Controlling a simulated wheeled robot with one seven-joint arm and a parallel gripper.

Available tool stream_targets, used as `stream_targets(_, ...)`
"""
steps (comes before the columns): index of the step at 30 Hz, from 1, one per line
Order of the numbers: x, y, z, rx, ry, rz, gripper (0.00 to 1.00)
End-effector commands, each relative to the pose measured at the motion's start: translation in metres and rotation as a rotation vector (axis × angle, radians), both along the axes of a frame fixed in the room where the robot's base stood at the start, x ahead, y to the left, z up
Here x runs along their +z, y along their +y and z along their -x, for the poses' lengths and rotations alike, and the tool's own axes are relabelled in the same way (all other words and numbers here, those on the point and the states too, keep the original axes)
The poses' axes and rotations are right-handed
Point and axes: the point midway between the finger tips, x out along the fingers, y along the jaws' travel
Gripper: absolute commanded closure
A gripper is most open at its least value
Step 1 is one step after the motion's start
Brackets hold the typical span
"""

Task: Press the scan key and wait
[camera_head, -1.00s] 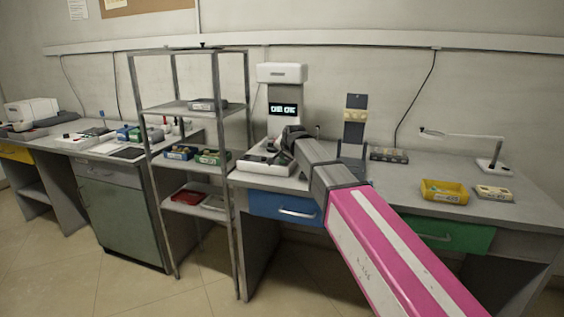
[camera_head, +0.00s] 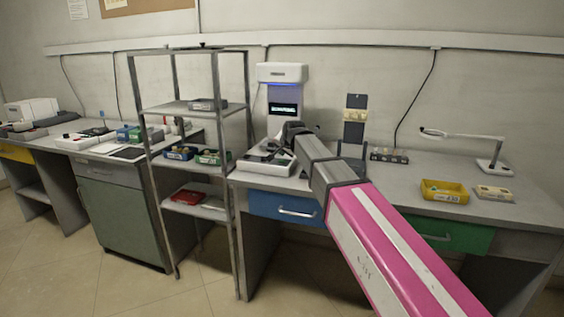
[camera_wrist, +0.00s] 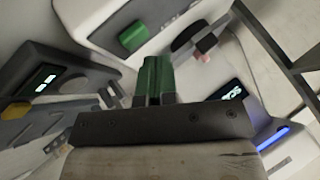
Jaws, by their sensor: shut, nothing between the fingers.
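The scanner (camera_head: 282,73) is a white column on the bench. A blue light glows under its head, and its dark display (camera_head: 284,108) shows a line of text too small to read surely. In the wrist view the blue light (camera_wrist: 272,138) and a lit screen (camera_wrist: 232,92) are at the right. In the head view my arm hides the fingertips.
An open metal rack (camera_head: 206,106) stands left of the scanner. A dark stand (camera_head: 356,125) is to the right. A yellow bin (camera_head: 445,191) and a lamp (camera_head: 490,165) are on the right bench.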

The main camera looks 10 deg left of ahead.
Motion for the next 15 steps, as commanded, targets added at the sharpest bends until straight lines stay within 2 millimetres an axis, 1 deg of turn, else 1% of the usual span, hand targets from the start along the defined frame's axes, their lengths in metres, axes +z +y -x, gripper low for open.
stream_targets(8, 0.001, 0.000, 0.000, 0.000, 0.000, 0.000, 1.00)
stream_targets(11, 0.004, 0.000, 0.000, 0.000, 0.000, 0.000, 1.00)
stream_targets(15, 0.016, 0.000, -0.001, -0.001, -0.002, -0.001, 1.00)
